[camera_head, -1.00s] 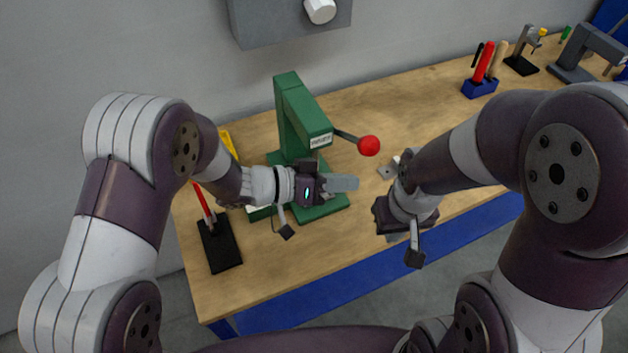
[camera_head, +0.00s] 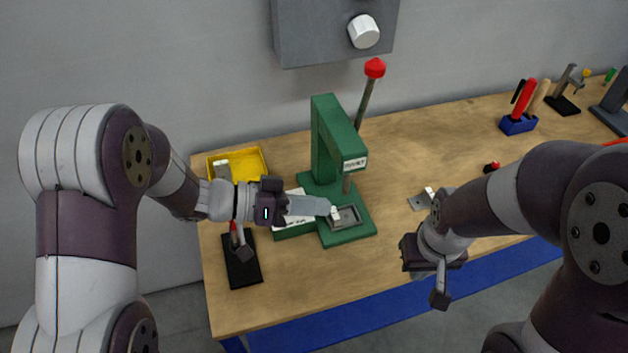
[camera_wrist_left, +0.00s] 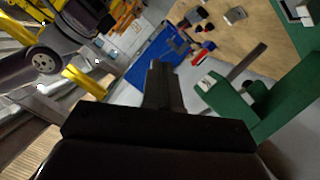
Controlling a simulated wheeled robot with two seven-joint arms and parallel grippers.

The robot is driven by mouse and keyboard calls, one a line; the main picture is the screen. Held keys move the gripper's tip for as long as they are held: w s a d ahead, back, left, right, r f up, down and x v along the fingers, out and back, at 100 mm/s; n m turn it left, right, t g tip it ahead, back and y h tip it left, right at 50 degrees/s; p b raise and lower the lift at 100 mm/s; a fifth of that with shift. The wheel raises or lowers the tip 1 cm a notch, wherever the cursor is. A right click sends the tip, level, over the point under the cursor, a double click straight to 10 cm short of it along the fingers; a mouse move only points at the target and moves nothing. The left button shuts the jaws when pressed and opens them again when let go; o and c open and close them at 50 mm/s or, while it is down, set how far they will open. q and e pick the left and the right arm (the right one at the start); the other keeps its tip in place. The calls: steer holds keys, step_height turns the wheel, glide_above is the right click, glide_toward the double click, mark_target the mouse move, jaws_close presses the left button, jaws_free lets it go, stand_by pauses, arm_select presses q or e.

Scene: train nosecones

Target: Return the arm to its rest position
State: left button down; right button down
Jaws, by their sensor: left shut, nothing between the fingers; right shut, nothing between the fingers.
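My left gripper (camera_head: 322,207) is shut and empty. In the head view its tip appears at the left edge of the grey fixture (camera_head: 346,218) on the green press (camera_head: 335,150); contact cannot be told. A small pale piece shows by the fixture. The press lever stands up with its red knob (camera_head: 375,67) at the top. In the left wrist view the dark shut fingers (camera_wrist_left: 160,85) point up the picture, with the green press (camera_wrist_left: 285,95) to their right.
A yellow bin (camera_head: 252,160) with a pale piece stands behind my left arm. A black tool stand (camera_head: 243,273) is at the front left. A small grey plate (camera_head: 420,202) lies right of the press. A blue tool holder (camera_head: 518,125) stands at the back right. A grey wall box (camera_head: 310,30) hangs above.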

arm_select(q)
steer(key=w+a+f+n+t+y, duration=0.2)
steer(key=w+a+f+y, duration=0.15)
steer(key=a+y, duration=0.35)
steer(key=w+a+f+n+t+y, duration=0.25)
steer(key=a+f+y, duration=0.3)
steer(key=a, duration=0.35)
steer(key=s+a+r+n+g+y, duration=0.2)
steer(key=s+n+g, duration=0.3)
steer(key=s, duration=0.9)
steer(key=shift+s, duration=0.35)
